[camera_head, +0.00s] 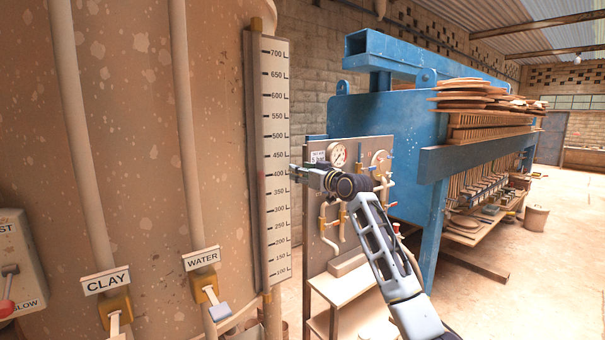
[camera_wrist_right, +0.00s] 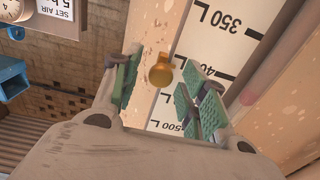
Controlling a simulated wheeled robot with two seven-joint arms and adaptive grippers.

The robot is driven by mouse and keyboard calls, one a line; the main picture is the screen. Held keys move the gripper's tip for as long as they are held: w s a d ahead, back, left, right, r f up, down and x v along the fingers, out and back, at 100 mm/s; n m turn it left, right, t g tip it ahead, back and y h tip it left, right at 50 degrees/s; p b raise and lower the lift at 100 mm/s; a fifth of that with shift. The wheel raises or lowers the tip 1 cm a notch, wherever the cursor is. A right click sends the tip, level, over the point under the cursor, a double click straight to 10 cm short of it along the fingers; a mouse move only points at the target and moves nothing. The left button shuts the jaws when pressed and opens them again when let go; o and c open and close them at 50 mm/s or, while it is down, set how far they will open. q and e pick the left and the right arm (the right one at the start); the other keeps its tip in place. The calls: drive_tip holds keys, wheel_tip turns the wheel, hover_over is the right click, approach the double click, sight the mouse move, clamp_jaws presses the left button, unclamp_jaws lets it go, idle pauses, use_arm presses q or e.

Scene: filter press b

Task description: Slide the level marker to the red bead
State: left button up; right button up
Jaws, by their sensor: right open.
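The tall white scale board (camera_head: 276,220) stands upright on the tank, with litre marks from 100 to 700. A sight tube runs along its left side. The level marker shows in the right wrist view as a rounded orange-gold knob (camera_wrist_right: 160,72) at the board's edge. The red bead shows there as a blurred reddish patch (camera_wrist_right: 258,88) in the tube, across the board from the knob. My right gripper (camera_head: 294,172) is at the board's right edge, near the 400 L mark. In its wrist view the green-padded fingers are open on either side of the knob, apparently apart from it.
A gauge panel (camera_head: 345,230) with pipes and valves stands close behind my right arm. The blue filter press (camera_head: 385,125) is beyond it. CLAY (camera_head: 106,281) and WATER (camera_head: 202,259) valve handles sit low on the tank. Open floor lies at the right.

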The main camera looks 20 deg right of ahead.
use_arm(q)
drive_tip(key=shift+s+a, duration=0.1)
drive_tip(key=shift+a, duration=0.15)
use_arm(e)
drive_tip(key=shift+s, duration=0.1)
drive_tip(key=shift+s, duration=0.1)
use_arm(q)
drive_tip(key=shift+d, duration=0.15)
use_arm(e)
drive_tip(key=v, duration=1.1)
drive_tip(key=shift+s+d, duration=0.15)
drive_tip(key=shift+s, duration=0.15)
idle(0.3)
